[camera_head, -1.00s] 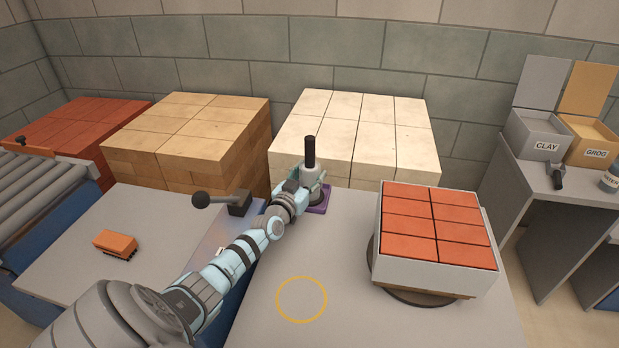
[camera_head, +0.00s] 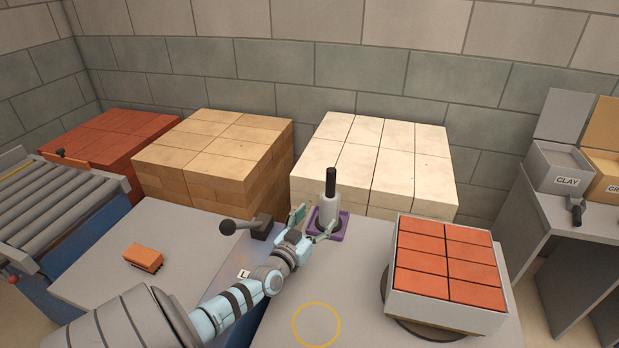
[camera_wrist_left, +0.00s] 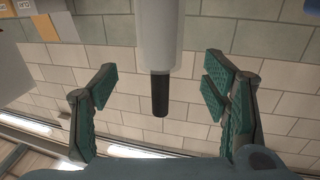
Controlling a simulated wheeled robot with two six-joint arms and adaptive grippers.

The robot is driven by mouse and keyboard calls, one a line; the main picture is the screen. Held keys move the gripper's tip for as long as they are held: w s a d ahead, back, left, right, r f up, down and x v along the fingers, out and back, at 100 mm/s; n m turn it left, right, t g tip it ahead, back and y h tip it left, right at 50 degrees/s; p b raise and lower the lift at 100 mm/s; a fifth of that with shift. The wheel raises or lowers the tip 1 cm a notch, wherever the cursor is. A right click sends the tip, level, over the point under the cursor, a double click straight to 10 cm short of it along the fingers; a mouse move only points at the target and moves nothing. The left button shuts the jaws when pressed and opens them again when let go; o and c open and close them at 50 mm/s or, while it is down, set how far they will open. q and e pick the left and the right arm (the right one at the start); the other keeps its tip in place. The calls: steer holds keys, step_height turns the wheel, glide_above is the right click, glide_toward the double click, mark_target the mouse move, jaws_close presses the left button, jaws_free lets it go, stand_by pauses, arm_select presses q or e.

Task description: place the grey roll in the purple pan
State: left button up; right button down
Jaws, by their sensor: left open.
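The grey roll (camera_head: 329,208) is a pale cylinder with a black handle on top. It stands upright in the purple pan (camera_head: 342,236), whose flat rim shows around its base at the back of the table. My left gripper (camera_head: 312,224) is open, at the near left side of the roll, with its fingers spread and a gap to the roll. In the left wrist view the roll (camera_wrist_left: 160,38) and its black handle (camera_wrist_left: 160,95) appear between the spread green finger pads, touching neither. My right gripper is not in view.
A lever with a black knob (camera_head: 227,227) stands just left of my left gripper. A crate of red bricks (camera_head: 445,312) sits on a turntable at right. Cream blocks (camera_head: 375,160) are stacked behind the pan. A yellow ring (camera_head: 316,325) marks clear table in front.

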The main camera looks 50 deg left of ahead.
arm_select(q)
steer(key=v, duration=0.3)
steer(key=shift+s+d+p, duration=0.1)
steer(key=shift+s+p, duration=0.15)
steer(key=shift+p, duration=0.15)
steer(key=shift+f, duration=0.1)
